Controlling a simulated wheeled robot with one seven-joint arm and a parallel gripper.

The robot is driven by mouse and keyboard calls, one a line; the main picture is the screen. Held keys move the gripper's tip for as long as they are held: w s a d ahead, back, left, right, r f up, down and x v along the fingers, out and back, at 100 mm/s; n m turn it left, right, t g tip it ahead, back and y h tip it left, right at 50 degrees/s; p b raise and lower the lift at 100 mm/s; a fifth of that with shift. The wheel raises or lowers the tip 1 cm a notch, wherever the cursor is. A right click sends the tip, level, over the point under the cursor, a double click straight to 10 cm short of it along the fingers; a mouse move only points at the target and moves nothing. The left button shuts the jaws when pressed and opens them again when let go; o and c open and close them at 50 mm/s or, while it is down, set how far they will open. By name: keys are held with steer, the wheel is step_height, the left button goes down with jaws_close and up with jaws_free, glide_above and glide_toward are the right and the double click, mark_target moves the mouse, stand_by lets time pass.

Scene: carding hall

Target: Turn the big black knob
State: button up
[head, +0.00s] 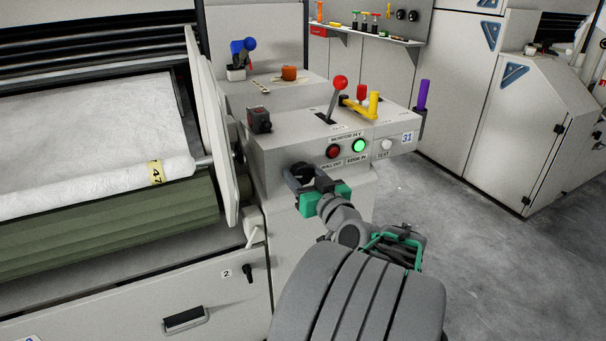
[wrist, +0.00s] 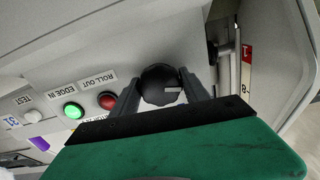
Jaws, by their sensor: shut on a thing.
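The big black knob (wrist: 160,84) sits on the front face of the grey control box, beside the ROLL OUT label, with a pale mark on its face. In the head view the knob (head: 301,169) shows at the lower left of the box front, partly hidden by my gripper. My gripper (head: 297,178) reaches it from the front. In the wrist view my gripper (wrist: 166,98) has one finger on each side of the knob, shut on it.
Red (head: 333,151), green (head: 358,146) and white (head: 386,144) buttons are right of the knob. A red-ball lever (head: 340,83) and a yellow handle (head: 373,103) stand on top. A pale side plate (head: 212,135) and white roll (head: 95,190) lie left. Open floor is right.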

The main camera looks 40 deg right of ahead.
steer(key=o, duration=1.4)
steer(key=shift+c, duration=0.2)
steer(key=v, duration=0.7)
steer(key=shift+s+p, duration=0.35)
steer(key=shift+s, duration=0.05)
steer(key=shift+a, duration=0.15)
